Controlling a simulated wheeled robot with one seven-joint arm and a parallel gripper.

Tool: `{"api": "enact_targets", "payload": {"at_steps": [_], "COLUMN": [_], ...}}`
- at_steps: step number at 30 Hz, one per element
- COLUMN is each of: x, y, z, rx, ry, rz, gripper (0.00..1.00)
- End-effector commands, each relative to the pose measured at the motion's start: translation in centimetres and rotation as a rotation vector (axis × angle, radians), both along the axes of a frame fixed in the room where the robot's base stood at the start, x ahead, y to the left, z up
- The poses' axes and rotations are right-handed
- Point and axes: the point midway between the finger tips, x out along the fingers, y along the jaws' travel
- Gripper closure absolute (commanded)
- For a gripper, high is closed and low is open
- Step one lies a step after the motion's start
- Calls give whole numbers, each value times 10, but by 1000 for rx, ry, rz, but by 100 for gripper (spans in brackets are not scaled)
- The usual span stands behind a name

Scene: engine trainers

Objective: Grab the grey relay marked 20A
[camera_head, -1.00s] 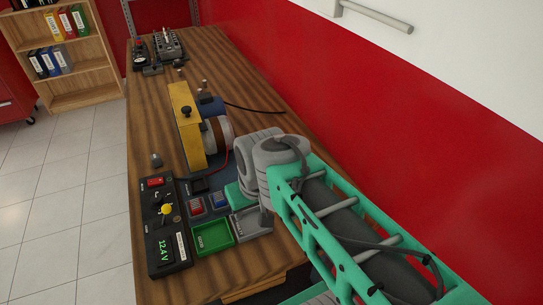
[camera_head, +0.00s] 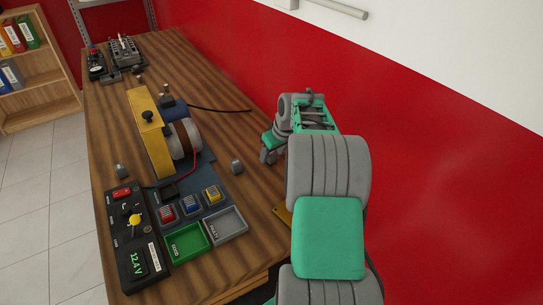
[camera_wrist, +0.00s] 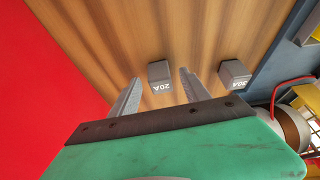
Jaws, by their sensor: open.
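The grey relay marked 20A (camera_wrist: 160,76) stands on the wooden table in the wrist view, its label upside down. My gripper (camera_wrist: 160,82) is open, with one finger on each side of the relay in the picture. I cannot tell how far the fingertips are above it, and no contact shows. In the head view my gripper (camera_head: 268,152) is over the right side of the table, and I cannot make out the 20A relay there. A second grey relay marked 30A (camera_wrist: 234,73) stands to the right of my gripper in the wrist view.
A grey block (camera_head: 236,166) stands beside the trainer board. The yellow-framed motor trainer (camera_head: 150,135), control panel (camera_head: 137,240), green tray (camera_head: 187,243) and grey tray (camera_head: 226,225) occupy the table's middle and front. The red wall (camera_head: 430,170) lies close right.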

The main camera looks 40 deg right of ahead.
Motion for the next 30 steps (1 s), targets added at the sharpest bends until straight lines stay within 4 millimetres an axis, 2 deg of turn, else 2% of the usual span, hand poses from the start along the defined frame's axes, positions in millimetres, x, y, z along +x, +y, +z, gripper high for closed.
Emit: {"api": "enact_targets", "payload": {"at_steps": [3,10,30], "x": [6,6,6], "y": [1,1,1], "z": [-11,-12,-12], "rx": [0,-2,-2], "ry": [0,-2,-2], "rz": [1,0,0], "gripper": [45,47,100]}}
